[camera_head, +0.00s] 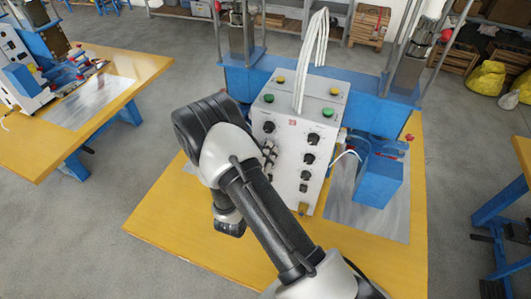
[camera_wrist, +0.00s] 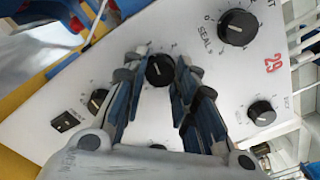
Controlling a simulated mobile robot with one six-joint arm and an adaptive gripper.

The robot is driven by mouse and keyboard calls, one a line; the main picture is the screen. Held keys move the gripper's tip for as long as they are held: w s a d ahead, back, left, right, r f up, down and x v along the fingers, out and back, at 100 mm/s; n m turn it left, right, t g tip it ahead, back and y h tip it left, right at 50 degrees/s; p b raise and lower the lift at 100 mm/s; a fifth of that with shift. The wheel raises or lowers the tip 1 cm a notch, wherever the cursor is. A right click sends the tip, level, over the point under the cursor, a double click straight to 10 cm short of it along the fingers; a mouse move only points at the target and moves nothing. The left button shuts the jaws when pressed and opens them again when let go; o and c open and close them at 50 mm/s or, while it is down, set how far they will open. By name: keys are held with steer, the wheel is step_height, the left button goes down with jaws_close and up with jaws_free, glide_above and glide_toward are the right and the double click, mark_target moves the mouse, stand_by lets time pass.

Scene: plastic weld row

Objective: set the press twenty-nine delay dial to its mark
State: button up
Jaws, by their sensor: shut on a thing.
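The white control panel (camera_head: 287,165) of press 29 stands on the yellow table, with black dials on its sloped face. In the wrist view, my gripper (camera_wrist: 158,72) has its fingers on either side of a black dial (camera_wrist: 160,69) with a white pointer line, and is shut on it. Scale marks show around this dial, but its name is hidden or unreadable, so I cannot confirm it as the delay dial. My gripper also shows at the panel's left column in the head view (camera_head: 269,155). It partly hides the dial there.
Near the held dial are the seal dial (camera_wrist: 237,27), another dial (camera_wrist: 262,113), a lower dial (camera_wrist: 97,100) and a black switch (camera_wrist: 63,121). A blue press unit (camera_head: 378,180) stands right of the panel. The table's front left (camera_head: 175,220) is clear.

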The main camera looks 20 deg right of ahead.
steer(key=n+p, duration=0.2)
steer(key=n, duration=0.9)
stand_by(0.6)
steer(key=o, duration=1.1)
steer(key=v, duration=1.2)
